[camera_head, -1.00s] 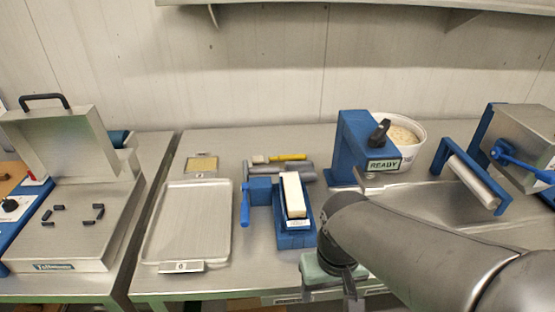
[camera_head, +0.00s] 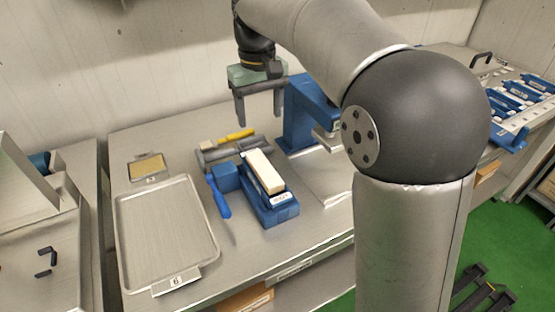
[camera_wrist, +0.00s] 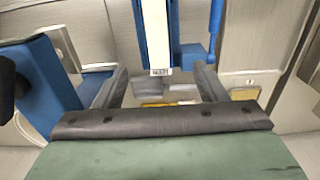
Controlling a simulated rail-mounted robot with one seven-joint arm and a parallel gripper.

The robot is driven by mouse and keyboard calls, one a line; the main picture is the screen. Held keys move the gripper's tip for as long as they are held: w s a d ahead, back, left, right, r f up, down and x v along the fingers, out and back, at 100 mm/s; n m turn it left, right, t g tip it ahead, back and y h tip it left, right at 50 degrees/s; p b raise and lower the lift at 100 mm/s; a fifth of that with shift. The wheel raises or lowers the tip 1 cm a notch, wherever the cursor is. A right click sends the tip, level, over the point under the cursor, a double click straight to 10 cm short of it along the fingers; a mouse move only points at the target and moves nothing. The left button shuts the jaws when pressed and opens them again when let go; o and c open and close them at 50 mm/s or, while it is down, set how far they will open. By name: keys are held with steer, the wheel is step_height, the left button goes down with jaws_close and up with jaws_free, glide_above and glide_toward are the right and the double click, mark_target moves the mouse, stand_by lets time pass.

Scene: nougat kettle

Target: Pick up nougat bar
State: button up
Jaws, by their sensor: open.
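The nougat bar (camera_head: 262,172) is a cream-white block lying lengthwise in a blue holder (camera_head: 280,209) on the steel table. It also shows at the top of the wrist view (camera_wrist: 155,35), with a small white label at its end. My gripper (camera_head: 259,120) is open and empty, fingers pointing down. It is above and behind the bar in the head view, apart from it. In the wrist view, the two dark fingers (camera_wrist: 162,80) stand wide apart, with the bar beyond them.
A blue handle (camera_head: 218,197) sticks out left of the holder. A metal tray (camera_head: 125,240) labelled 6 and a small tray (camera_head: 133,178) lie to the left. A yellow-handled tool (camera_head: 236,135) and grey roller (camera_head: 228,150) lie behind. A blue machine (camera_head: 300,115) stands right of my gripper.

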glide_above(264, 168)
steer(key=f, duration=1.1)
steer(key=shift+a+f, duration=0.2)
steer(key=shift+f, duration=0.1)
steer(key=shift+w+d+f+p, duration=0.15)
steer(key=shift+f+p, duration=0.6)
steer(key=shift+f, duration=1.95)
steer(key=c, duration=1.2)
steer(key=shift+o, duration=0.2)
